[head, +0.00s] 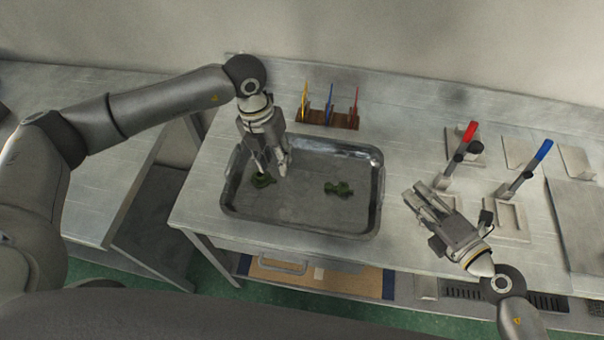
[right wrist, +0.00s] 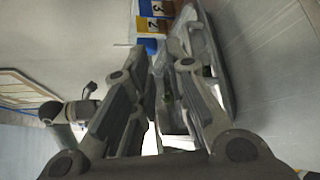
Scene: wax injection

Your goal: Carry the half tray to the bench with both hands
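The half tray (head: 300,213), a grey metal pan with raised rims, sits on the metal bench (head: 412,265). Two dark green pieces lie in it, one at the left (head: 262,181) and one right of the middle (head: 339,189). My left gripper (head: 274,172) points down over the tray's left part, close to the left green piece; its finger gap is unclear. My right gripper (head: 420,199) is open and empty, just right of the tray, apart from its right rim. The right wrist view shows the spread fingers (right wrist: 165,95) with the tray's edge (right wrist: 222,65) beyond.
A small wooden rack (head: 328,118) with yellow, blue and red tools stands behind the tray. Red-handled (head: 469,131) and blue-handled (head: 543,150) clamps stand on the right of the bench. Another table (head: 100,135) is at the left, across a gap.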

